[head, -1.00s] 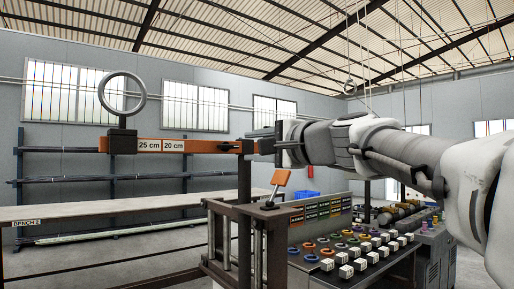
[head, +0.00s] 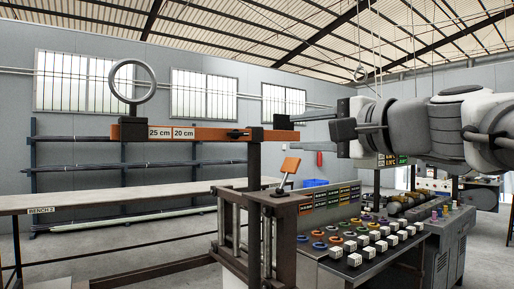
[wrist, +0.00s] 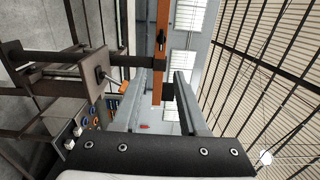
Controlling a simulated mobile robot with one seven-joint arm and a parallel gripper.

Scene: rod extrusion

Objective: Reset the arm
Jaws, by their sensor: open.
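An orange horizontal arm (head: 215,133) labelled 25 cm and 20 cm sits on a dark upright post. A grey ring (head: 132,82) stands on the dark block at its left end. My gripper (head: 292,119) is at the right end of the orange arm in the head view, with its fingers pointing left. In the wrist view, my gripper (wrist: 163,76) has its two fingers apart and nothing held between them. The orange arm (wrist: 163,30) appears in line with the gap between the fingers. I cannot tell whether a finger touches it.
A dark frame with an orange-handled lever (head: 289,166) stands below the arm. A long bench (head: 90,199) and wall racks are at the left.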

